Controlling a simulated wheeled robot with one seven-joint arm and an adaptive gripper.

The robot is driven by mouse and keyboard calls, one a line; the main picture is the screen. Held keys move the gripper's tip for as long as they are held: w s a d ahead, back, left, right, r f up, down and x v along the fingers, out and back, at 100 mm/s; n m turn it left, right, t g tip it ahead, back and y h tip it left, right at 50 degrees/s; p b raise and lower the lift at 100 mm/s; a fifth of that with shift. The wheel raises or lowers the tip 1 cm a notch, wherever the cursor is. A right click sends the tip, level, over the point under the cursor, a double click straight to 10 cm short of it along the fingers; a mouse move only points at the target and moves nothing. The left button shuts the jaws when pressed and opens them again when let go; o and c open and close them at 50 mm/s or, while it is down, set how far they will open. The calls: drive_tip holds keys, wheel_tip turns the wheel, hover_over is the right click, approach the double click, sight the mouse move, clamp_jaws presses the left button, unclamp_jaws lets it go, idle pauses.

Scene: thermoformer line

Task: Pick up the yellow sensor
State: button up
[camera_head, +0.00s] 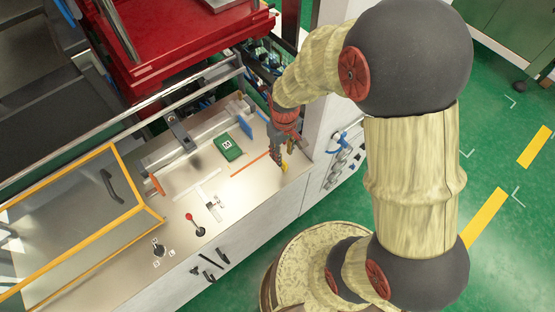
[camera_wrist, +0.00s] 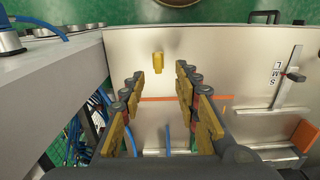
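The yellow sensor (camera_wrist: 158,62) is a small upright-looking block on the pale metal worktop in the wrist view. It lies just beyond the fingertips, roughly in line with the gap between them. My gripper (camera_wrist: 160,82) is open, with its yellow-padded fingers on either side and nothing between them. In the head view my gripper (camera_head: 280,156) points down over the right end of the worktop. A small yellow patch (camera_head: 284,166) right by the fingertips appears to be the sensor, partly hidden by them.
A red-knobbed lever (camera_head: 194,224) and a yellow-framed clear guard (camera_head: 75,230) are further left. A grey-white post (camera_wrist: 65,85) stands at left in the wrist view.

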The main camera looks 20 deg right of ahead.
sight(284, 163)
drive_tip(key=shift+s+d+f, duration=0.2)
drive_tip(key=shift+s+f, duration=0.1)
drive_tip(key=shift+f, duration=0.15)
drive_tip(key=shift+w+a+f, duration=0.15)
drive_tip(key=shift+w+f, duration=0.05)
drive_tip(key=shift+f, duration=0.7)
wheel_tip(284, 163, down, 5)
drive_tip(key=shift+f+b, duration=0.1)
drive_tip(key=shift+b, duration=0.45)
drive_tip(key=shift+c, duration=1.2)
clamp_jaws()
